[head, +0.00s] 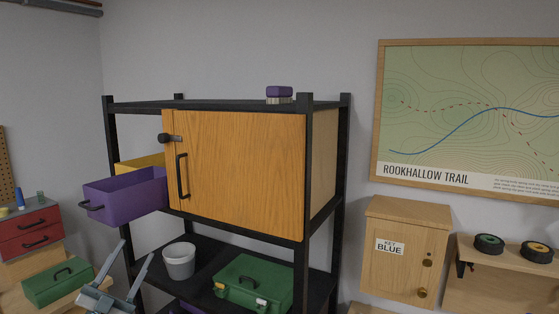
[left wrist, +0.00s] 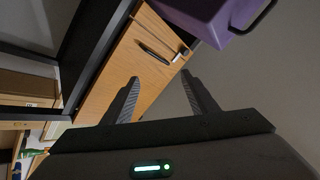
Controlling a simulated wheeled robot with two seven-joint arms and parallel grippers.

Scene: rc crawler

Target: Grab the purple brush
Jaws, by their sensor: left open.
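The purple brush (head: 279,92), a small purple block with a pale underside, sits on the top board of the black shelf rack (head: 226,104), near its right front post. My left gripper (head: 137,250) is open and empty, low in front of the rack's left side, well below and left of the brush. In the left wrist view my open left gripper (left wrist: 161,76) has nothing between its fingers. The brush does not show in that view. My right gripper is not in view.
A wooden cabinet (head: 240,165) with a shut door fills the rack's upper bay. A purple drawer (head: 126,197) stands left of it, above my left gripper. A white bucket (head: 179,262) and green toolbox (head: 253,283) stand on the lower shelf. The rack top around the brush is clear.

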